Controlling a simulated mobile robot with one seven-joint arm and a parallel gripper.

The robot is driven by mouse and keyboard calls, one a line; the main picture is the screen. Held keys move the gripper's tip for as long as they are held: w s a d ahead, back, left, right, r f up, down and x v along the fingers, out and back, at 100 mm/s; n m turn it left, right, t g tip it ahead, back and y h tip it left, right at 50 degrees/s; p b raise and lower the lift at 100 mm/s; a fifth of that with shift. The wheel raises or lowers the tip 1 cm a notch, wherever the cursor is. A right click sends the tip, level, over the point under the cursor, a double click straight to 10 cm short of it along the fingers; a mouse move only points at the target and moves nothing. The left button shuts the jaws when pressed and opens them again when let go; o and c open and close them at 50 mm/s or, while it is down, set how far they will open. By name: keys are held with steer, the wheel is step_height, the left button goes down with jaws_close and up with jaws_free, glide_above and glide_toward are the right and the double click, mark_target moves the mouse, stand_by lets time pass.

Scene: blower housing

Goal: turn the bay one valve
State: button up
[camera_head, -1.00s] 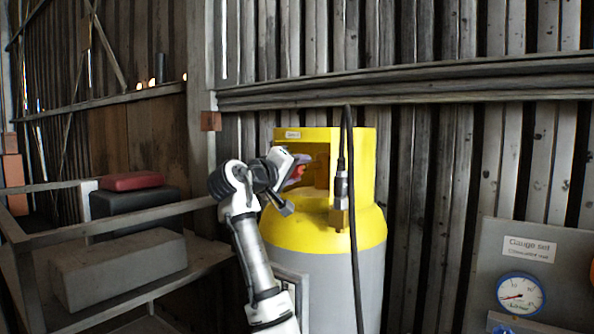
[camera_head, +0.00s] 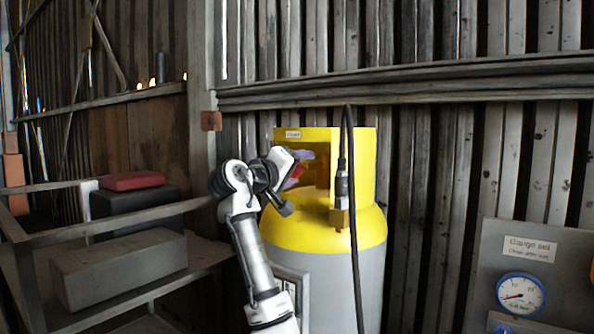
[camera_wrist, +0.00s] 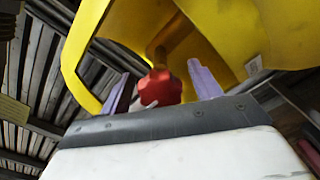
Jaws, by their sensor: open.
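A red valve handwheel (camera_wrist: 158,89) sits inside the yellow collar (camera_wrist: 215,30) of a gas cylinder. In the wrist view it lies between the two purple fingers of my gripper (camera_wrist: 161,84), with clear space on each side. The fingers are open, and I cannot tell their exact depth to the wheel. In the head view, my gripper (camera_head: 301,165) is at the left opening of the yellow collar (camera_head: 355,165). The red valve (camera_head: 297,172) shows only partly there, hidden by the gripper and wrist. The cylinder body (camera_head: 335,285) is grey below a yellow shoulder.
A black hose (camera_head: 352,200) runs down the cylinder's front, with a brass fitting (camera_head: 338,218) beside it. A gauge panel (camera_head: 500,255) stands at the right. A shelf (camera_head: 190,275) with a grey block (camera_head: 120,268) and a red-and-black stack (camera_head: 133,182) is at the left.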

steer(key=b+v, duration=0.5)
steer(key=v, duration=0.9)
steer(key=shift+w, duration=0.1)
